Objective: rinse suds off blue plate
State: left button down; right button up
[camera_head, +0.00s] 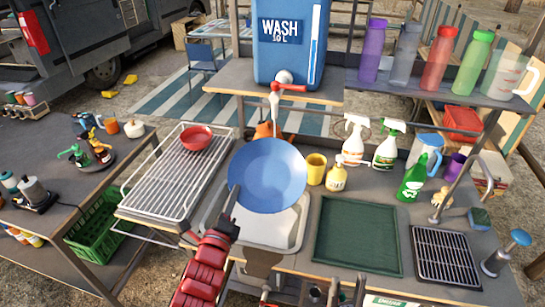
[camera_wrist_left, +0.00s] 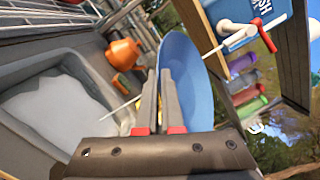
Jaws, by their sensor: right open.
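The blue plate (camera_head: 267,175) is tilted up over the wash basin (camera_head: 298,232), below the tap (camera_head: 276,97) of the blue water container (camera_head: 290,42). My left gripper (camera_head: 233,198) is shut on the plate's left rim. In the left wrist view its fingers (camera_wrist_left: 158,100) are close together at the edge of the plate (camera_wrist_left: 187,75). I see no clear suds on the face toward the head camera; the other face is hidden there. White suds (camera_wrist_left: 55,105) fill the basin. My right gripper (camera_head: 346,291) is open and empty at the bottom edge.
A wire drying rack (camera_head: 165,190) with a red bowl (camera_head: 197,138) stands left of the basin. A yellow cup (camera_head: 316,169), soap bottle (camera_head: 336,178) and spray bottles (camera_head: 355,140) stand to the right. The green mat (camera_head: 357,235) is clear.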

pick_arm(q)
jog(key=shift+r, duration=0.1)
jog(key=s+a+r+p, duration=0.1)
jog(key=s+r+p, duration=0.2)
jog(key=s+r, duration=0.1)
jog(key=shift+s, duration=0.45)
jog(key=shift+a+f, duration=0.1)
